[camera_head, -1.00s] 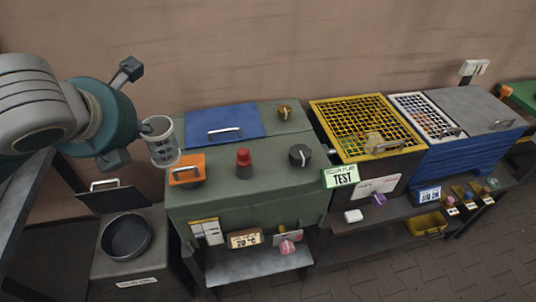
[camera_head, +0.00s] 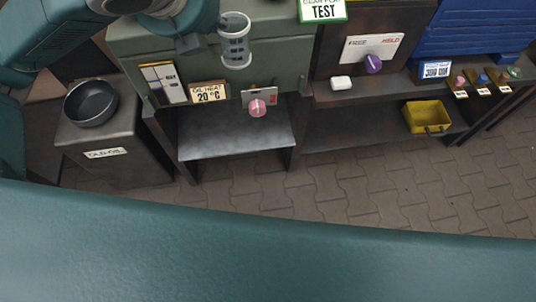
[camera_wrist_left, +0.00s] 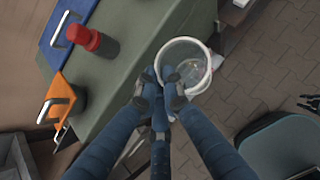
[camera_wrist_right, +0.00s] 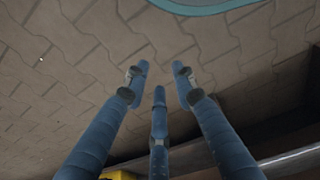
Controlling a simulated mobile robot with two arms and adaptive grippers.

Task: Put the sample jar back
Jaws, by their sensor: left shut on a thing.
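The sample jar (camera_head: 235,40) is a clear, empty-looking cylinder with pale rims. In the head view it hangs in front of the green cabinet (camera_head: 285,50), above the low grey shelf (camera_head: 235,138). My left gripper (camera_head: 212,38) is shut on the jar's side. In the left wrist view the fingers (camera_wrist_left: 160,88) press on the rim of the jar (camera_wrist_left: 192,50), seen from above with its mouth open. My right gripper (camera_wrist_right: 160,82) is open and empty over the paving in the right wrist view.
A dark pan (camera_head: 91,103) stands on the "OLD OIL" stand (camera_head: 105,152) at the left. A pink knob (camera_head: 257,108) juts out above the shelf. The grey shelf looks bare.

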